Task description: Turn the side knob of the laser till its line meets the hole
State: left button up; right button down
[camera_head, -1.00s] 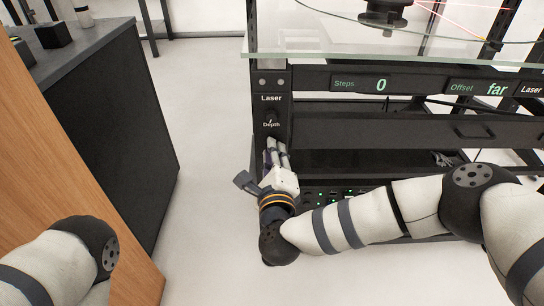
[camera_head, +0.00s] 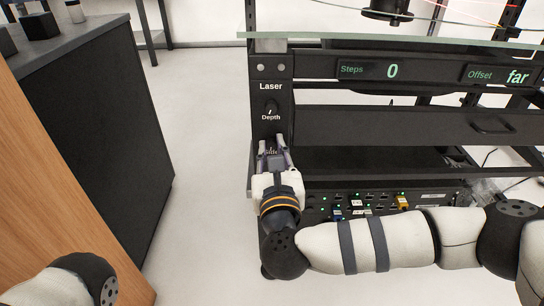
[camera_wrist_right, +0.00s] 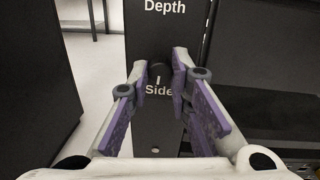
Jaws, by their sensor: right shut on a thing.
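My right gripper (camera_head: 274,143) is at the black front post under the "Laser" label, with its fingers on either side of the "Side" label. In the right wrist view, its fingertips (camera_wrist_right: 159,66) are closed on the dark side knob (camera_wrist_right: 158,74), just above the "Side" lettering. A light mark shows on the knob's lower part. In the head view the knob is hard to make out between the fingers. Thin red laser lines (camera_head: 440,8) show at the top right; the hole is not visible. My left gripper is out of view.
The depth knob (camera_head: 271,107) sits above on the same post. The displays read Steps 0 (camera_head: 392,71) and Offset far (camera_head: 517,76). A glass top (camera_head: 340,40) overhangs the post. A dark cabinet (camera_head: 90,140) stands left, with clear floor between.

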jog(key=shift+f+m+b, duration=0.1)
jog(key=shift+m+b, duration=0.7)
jog(key=shift+m, duration=0.5)
jog(key=c, duration=1.5)
grip_release()
jog(key=shift+d, duration=0.1)
jog(key=shift+o, duration=0.2)
jog(key=s, duration=1.2)
jog(key=shift+d, duration=0.4)
jog(key=shift+f, duration=0.1)
